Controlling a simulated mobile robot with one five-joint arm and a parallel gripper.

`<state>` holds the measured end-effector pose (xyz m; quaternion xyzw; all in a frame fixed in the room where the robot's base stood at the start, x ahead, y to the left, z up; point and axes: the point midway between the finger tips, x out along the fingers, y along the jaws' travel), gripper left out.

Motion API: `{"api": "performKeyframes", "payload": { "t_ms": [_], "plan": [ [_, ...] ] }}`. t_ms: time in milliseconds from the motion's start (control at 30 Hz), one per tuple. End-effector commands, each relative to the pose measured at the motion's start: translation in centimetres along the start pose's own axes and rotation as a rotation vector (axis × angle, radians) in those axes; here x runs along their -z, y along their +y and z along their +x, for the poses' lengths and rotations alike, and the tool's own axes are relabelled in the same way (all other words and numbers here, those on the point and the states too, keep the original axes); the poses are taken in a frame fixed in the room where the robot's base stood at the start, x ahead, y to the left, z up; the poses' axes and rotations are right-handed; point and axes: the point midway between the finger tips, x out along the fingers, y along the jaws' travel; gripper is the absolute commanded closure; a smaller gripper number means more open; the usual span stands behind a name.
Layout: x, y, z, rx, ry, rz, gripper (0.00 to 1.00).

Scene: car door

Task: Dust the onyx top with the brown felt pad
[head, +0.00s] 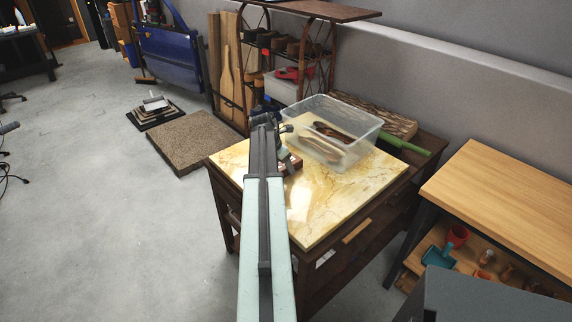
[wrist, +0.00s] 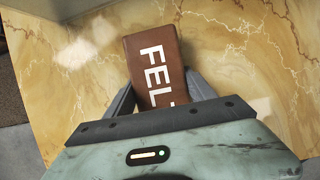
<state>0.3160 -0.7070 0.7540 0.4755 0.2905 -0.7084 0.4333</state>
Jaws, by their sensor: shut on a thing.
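The onyx top (head: 325,205) is a yellow, brown-veined slab on a dark wooden table, and it fills much of the wrist view (wrist: 235,50). The brown felt pad (wrist: 153,62) is a block with white letters reading "FEL", the rest hidden by my gripper. My gripper (wrist: 155,88) is shut on the pad, one finger on each side of it. In the head view the pad (head: 294,163) shows only partly beside my arm, over the left part of the slab. I cannot tell whether the pad touches the onyx.
A clear plastic bin (head: 335,130) with brown items stands on the back of the slab. A green-handled tool (head: 405,145) and a log (head: 385,115) lie behind it. The slab's front is bare. A wooden workbench (head: 510,200) stands at the right.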

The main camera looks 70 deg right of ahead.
Motion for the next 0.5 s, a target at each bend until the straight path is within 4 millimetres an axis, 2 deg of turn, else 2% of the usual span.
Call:
{"api": "performKeyframes", "payload": {
  "t_ms": [300, 500],
  "plan": [
    [2.9, -0.1, -1.2, 0.0, 0.002, -0.002, 0.69],
    [3.2, -0.1, -1.3, 0.001, 0.001, 0.0, 0.69]
  ]
}}
